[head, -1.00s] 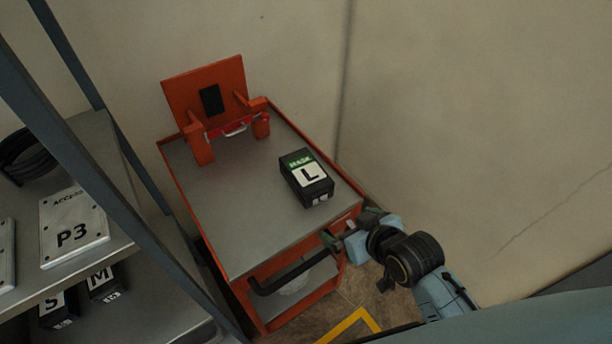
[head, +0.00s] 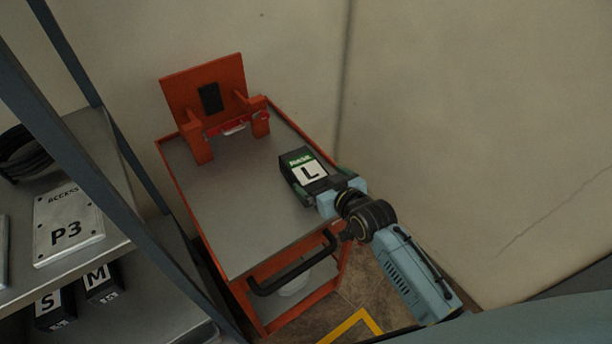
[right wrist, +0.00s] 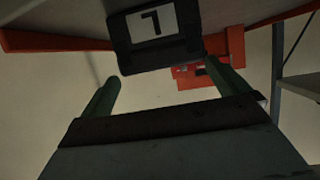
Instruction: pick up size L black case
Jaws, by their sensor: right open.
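The size L black case (head: 300,164), with a green strip and a white L label, lies on the grey top of the orange cart (head: 215,215). My right gripper (head: 324,190) is at the near end of the case, its fingers spread to either side of that end. In the right wrist view the case (right wrist: 154,38) shows ahead, beyond and between the two open fingertips (right wrist: 163,80). Whether the fingers touch the case cannot be told. My left gripper is not in view.
An orange bracket stand (head: 205,95) with a red latch stands at the cart's back. The cart's black handle (head: 292,275) is in front. A shelf on the left holds a P3 plate (head: 68,225) and black cases marked S (head: 52,307) and M (head: 100,284). A wall is close on the right.

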